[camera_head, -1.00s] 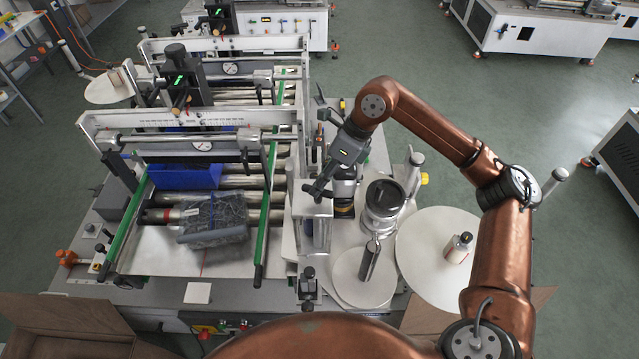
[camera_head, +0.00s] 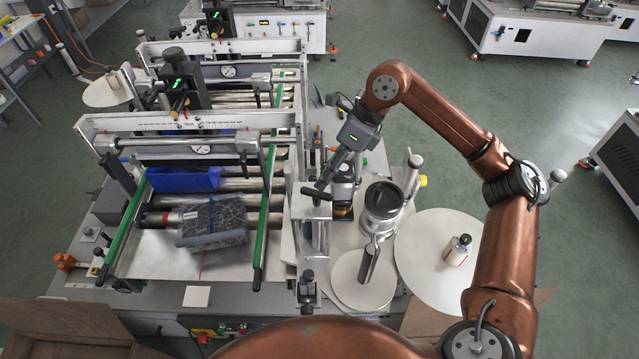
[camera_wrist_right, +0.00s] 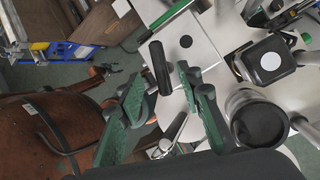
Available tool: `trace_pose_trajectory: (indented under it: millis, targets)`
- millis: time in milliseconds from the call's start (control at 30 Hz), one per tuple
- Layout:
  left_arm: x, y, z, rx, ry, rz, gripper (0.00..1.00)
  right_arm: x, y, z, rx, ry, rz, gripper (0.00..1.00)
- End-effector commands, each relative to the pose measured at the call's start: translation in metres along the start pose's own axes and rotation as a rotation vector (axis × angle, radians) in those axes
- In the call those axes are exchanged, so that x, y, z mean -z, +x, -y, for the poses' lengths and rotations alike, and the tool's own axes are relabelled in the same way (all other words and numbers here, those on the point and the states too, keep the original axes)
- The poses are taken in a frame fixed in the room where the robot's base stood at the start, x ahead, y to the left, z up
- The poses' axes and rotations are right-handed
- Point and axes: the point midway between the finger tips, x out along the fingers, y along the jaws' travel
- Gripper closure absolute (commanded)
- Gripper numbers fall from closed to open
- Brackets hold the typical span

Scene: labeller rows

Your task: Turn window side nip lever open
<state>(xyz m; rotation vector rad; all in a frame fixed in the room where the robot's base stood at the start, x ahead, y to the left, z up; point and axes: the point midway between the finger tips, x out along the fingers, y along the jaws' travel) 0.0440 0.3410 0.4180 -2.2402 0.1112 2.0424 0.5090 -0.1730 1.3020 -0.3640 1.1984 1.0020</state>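A lever with a black cylindrical handle (camera_head: 316,194) stands over the clear-sided metal housing (camera_head: 312,212) at the machine's right side. In the right wrist view its dark handle (camera_wrist_right: 160,68) lies just beyond my fingertips, roughly in line with the gap. My right gripper (camera_head: 333,173) reaches in from the upper right beside the handle. In the wrist view the green-padded fingers (camera_wrist_right: 164,88) are spread apart with nothing between them, and I see no contact with the handle. My left gripper is not in view.
Right of the lever stand a black-topped cylinder (camera_head: 383,198), a chrome roller (camera_head: 368,262) and a white disc (camera_head: 440,245). Open cardboard boxes (camera_head: 75,325) stand in front.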

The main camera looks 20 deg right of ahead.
Motion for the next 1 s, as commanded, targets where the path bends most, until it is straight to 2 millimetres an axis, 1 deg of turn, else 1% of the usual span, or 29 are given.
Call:
trace_pose_trajectory:
  millis: [33, 200, 300, 400, 533, 800, 900, 1000]
  targets:
    - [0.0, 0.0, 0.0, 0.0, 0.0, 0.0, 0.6, -0.001, -0.013, 0.001, 0.004, 0.0, 0.003, 0.67]
    - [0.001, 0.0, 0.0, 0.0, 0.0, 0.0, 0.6, -0.001, -0.045, 0.0, 0.002, -0.001, 0.002, 0.67]
    - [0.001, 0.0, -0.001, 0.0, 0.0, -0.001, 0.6, -0.001, -0.059, 0.001, 0.002, 0.0, 0.001, 0.67]
    - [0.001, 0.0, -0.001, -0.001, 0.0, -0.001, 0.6, -0.001, -0.068, 0.0, 0.001, -0.001, 0.001, 0.67]
    - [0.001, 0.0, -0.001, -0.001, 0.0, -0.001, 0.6, 0.0, -0.072, 0.0, 0.0, -0.001, 0.0, 0.67]
    - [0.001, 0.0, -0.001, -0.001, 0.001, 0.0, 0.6, 0.0, -0.072, 0.0, 0.0, -0.001, 0.0, 0.67]
    - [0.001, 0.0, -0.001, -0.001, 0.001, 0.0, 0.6, 0.0, -0.069, 0.0, -0.001, -0.001, 0.0, 0.67]
    - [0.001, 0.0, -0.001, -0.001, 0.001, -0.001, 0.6, 0.0, -0.06, 0.0, -0.001, -0.002, -0.002, 0.67]
